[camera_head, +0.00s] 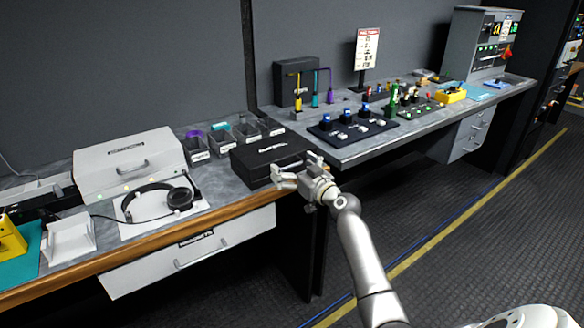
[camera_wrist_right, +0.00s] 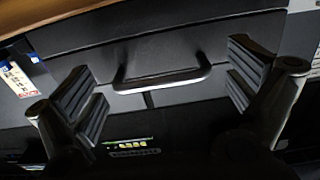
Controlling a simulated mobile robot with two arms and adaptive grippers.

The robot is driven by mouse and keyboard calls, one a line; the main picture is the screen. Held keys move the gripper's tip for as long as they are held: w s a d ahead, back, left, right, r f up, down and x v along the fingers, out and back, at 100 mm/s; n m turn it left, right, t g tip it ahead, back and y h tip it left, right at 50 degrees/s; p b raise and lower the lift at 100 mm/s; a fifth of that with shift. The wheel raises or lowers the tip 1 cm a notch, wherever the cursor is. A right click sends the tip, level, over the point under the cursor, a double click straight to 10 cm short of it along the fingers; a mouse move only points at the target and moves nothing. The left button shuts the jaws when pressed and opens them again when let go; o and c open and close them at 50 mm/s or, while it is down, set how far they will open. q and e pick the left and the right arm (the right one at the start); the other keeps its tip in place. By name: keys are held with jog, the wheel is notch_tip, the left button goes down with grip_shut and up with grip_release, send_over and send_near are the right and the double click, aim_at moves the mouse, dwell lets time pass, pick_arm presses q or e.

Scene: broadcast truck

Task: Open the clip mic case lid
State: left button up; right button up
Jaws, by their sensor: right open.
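The black clip mic case (camera_head: 262,163) sits on the grey counter near its right end, and its lid is shut. White lettering, too small to read surely, marks its top. My right gripper (camera_head: 297,169) is at the case's right front side, its fingers open and empty. In the right wrist view the case (camera_wrist_right: 200,38) fills much of the picture. Its handle (camera_wrist_right: 162,80) lies between the spread fingers of my right gripper (camera_wrist_right: 165,88), with a gap on each side. My left gripper is not in view.
Small bins (camera_head: 222,140) stand left of the case. Headphones (camera_head: 155,200) and a white case (camera_head: 128,165) are further left. A black switch panel (camera_head: 352,130) sits on the counter to the right. A drawer (camera_head: 190,255) is below the counter; the floor at right is clear.

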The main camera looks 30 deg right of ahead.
grip_shut()
dwell(0.8)
